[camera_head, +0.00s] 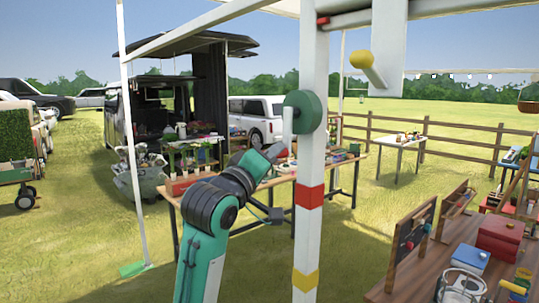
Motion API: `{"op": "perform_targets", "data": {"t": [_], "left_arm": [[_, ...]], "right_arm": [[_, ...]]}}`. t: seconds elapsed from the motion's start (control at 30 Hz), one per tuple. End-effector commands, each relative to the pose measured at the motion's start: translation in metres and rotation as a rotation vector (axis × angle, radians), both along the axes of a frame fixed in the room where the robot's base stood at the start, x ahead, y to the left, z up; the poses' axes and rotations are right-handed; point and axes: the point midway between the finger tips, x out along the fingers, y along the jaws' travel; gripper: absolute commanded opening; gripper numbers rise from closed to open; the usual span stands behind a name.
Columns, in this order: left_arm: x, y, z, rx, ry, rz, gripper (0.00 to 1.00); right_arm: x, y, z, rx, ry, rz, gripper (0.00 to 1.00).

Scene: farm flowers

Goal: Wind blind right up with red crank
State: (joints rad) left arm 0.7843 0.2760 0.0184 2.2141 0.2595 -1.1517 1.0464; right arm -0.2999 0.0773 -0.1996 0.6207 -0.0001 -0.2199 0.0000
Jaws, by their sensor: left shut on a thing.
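A green round hub (304,112) sits on the white post (313,150), which has a red band and a lower yellow band. A pale crank arm (287,126) hangs down from the hub. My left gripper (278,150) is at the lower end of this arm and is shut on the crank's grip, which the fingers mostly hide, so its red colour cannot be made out. A second crank with a yellow grip (362,60) shows at the upper right by a white panel (389,40). I cannot clearly make out the blind. My right gripper is out of view.
A wooden table (262,184) with pots and plants stands behind the post. A brown bench (415,278) with a red box (500,236) and a glass jar (467,285) fills the lower right. A thin white pole (131,160) stands left.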

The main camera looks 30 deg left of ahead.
Motion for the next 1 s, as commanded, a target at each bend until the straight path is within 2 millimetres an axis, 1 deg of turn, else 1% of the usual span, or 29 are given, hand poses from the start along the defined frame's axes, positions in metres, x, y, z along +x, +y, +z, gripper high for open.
{"op": "perform_targets", "data": {"t": [0.27, 0.3, 0.37, 0.4, 0.67, 0.77, 0.87, 0.97, 1.0], "left_arm": [[0.000, -0.002, 0.000, 0.002, 0.001, -0.004, 0.00], [0.000, -0.002, 0.000, 0.002, 0.000, -0.005, 0.29], [0.000, -0.002, 0.000, 0.002, 0.001, -0.004, 0.41], [0.000, -0.001, 0.000, 0.002, 0.000, -0.003, 0.43], [-0.001, -0.001, 0.000, 0.002, 0.000, -0.002, 0.43], [-0.006, 0.000, -0.003, 0.001, -0.001, -0.002, 0.43], [-0.020, 0.001, -0.008, 0.001, -0.003, -0.002, 0.43], [-0.040, 0.003, -0.014, 0.003, -0.005, -0.002, 0.43], [-0.050, 0.004, -0.017, 0.003, -0.005, -0.001, 0.43]], "right_arm": [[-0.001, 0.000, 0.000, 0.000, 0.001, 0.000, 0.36], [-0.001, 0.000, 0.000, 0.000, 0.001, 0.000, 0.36], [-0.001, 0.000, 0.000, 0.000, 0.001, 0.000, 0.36], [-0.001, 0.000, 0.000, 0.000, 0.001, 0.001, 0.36], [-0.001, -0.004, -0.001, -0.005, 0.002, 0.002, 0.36], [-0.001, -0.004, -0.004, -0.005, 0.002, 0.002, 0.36], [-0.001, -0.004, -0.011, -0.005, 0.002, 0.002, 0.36], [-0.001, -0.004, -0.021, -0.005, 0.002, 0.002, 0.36], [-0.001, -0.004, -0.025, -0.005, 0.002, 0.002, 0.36]]}}
